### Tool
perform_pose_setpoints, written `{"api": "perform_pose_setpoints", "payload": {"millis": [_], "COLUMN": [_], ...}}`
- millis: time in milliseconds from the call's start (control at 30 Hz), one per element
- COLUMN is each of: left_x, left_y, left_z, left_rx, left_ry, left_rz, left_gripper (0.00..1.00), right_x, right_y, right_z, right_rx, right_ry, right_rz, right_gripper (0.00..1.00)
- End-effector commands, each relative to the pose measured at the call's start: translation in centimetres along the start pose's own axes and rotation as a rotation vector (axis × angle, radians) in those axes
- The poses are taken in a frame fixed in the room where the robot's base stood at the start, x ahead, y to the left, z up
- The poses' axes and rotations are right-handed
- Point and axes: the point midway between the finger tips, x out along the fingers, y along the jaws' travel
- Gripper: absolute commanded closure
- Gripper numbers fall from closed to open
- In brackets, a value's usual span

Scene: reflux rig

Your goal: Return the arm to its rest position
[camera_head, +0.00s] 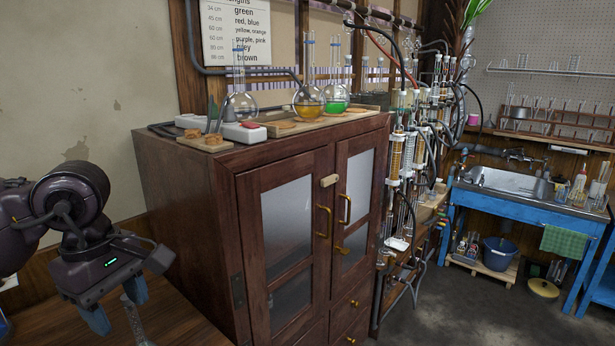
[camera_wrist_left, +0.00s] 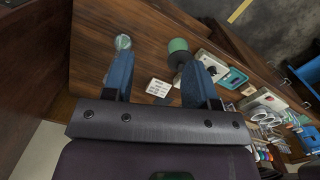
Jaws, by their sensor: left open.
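My left gripper (camera_head: 116,305) is at the lower left of the head view, pointing down above a wooden tabletop (camera_head: 185,325). Its blue fingers stand apart, and in the left wrist view my left gripper (camera_wrist_left: 158,72) is open with nothing held between the fingers. A clear glass piece (camera_head: 137,328) shows just below the gripper in the head view. In the wrist view a round glass top (camera_wrist_left: 123,42) is near the left fingertip, and a green-topped item (camera_wrist_left: 178,45) is near the right one. My right gripper is in neither view.
A tall wooden cabinet (camera_head: 215,200) stands right of the arm, with flasks (camera_head: 309,100) on top. In the wrist view, a small white block (camera_wrist_left: 158,88) and a teal-and-white device (camera_wrist_left: 233,78) lie on the table. A blue-framed sink (camera_head: 510,183) is far right.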

Motion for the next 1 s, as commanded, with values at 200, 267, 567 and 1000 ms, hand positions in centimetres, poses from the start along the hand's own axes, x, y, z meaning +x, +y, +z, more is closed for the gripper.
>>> {"api": "perform_pose_setpoints", "payload": {"millis": [200, 267, 567, 1000], "left_x": [2.9, 3.3, 1.7, -3.2], "left_y": [0.3, 0.3, 0.8, 4.1], "left_z": [6.1, 8.1, 16.6, 15.0], "left_rx": [-0.036, -0.059, -0.320, -1.049], "left_ry": [-0.343, -0.456, -1.139, -2.071], "left_rz": [0.028, 0.034, 0.028, -0.090], "left_gripper": [0.47, 0.47, 0.47, 0.47], "right_x": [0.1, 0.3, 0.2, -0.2], "right_y": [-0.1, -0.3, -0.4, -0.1], "right_z": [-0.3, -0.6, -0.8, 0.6], "right_rx": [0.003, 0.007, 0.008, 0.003], "right_ry": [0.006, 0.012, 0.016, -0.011], "right_rz": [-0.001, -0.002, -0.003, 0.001], "right_gripper": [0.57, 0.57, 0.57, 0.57]}}
